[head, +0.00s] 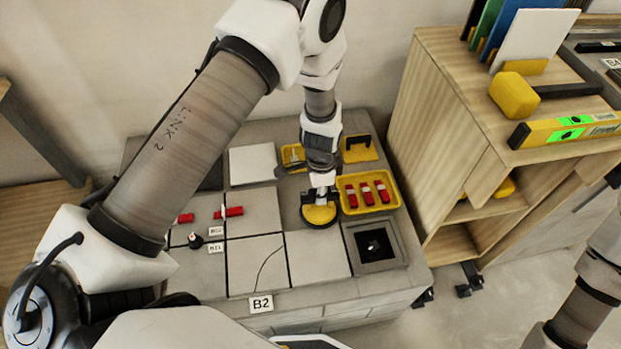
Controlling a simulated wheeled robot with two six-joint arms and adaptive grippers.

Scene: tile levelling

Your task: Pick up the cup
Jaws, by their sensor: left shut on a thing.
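The cup (320,215), a round yellow suction cup with a black rim, is near the middle of the tiled bench. My left gripper (321,194) points straight down from above and is shut on the top of the cup. The cup looks level; I cannot tell whether its rim touches the surface below. The gripper hides part of the cup's top. Part of my right arm shows at the lower right, but its gripper is out of view.
A yellow tray (346,208) with red pieces stands close to the right of the cup. A dark square frame (380,264) is at the bench's front right. A cracked tile (257,265) lies at the front. A wooden cabinet (436,120) rises at the right.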

